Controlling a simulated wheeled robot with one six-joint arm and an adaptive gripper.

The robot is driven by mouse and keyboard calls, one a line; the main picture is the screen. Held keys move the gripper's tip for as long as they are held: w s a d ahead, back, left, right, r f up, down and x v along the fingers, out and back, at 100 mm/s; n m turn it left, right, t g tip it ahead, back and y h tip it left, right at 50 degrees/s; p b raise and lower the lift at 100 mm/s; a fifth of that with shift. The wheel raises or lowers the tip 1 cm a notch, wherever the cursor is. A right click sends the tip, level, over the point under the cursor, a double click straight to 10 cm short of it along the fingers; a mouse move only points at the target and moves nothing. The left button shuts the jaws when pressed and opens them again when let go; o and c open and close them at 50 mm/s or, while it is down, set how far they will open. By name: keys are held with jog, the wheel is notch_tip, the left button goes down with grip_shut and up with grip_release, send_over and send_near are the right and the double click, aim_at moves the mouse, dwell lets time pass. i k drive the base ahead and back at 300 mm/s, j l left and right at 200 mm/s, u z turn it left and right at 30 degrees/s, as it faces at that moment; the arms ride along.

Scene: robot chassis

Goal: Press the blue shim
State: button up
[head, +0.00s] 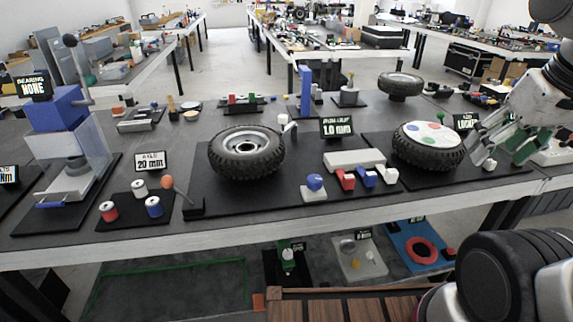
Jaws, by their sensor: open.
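The blue shim (366,178) is a small block on the dark mat, standing between a red block (345,179) and a white block (387,175). A long white block (354,159) lies just behind these three. My gripper (500,157) is at the right edge, open, with its fingers pointing down beside the right-hand wheel. It is well to the right of the blue shim and apart from it. Nothing shows between its fingers, though part of the gripper is cut off or overlapped by things behind.
A blue knob on a white base (315,187) stands left of the red block. A tyre (246,152) lies to the left; a wheel with coloured spots (428,147) lies to the right. A sign reading 1.0 mm (337,127) stands behind. The mat's front strip is clear.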

aim_at(370, 178)
jog(key=i+l+u, duration=0.15)
jog(key=i, duration=0.25)
jog(key=i+l+u, duration=0.2)
jog(key=i+l, duration=0.15)
jog(key=i, duration=0.05)
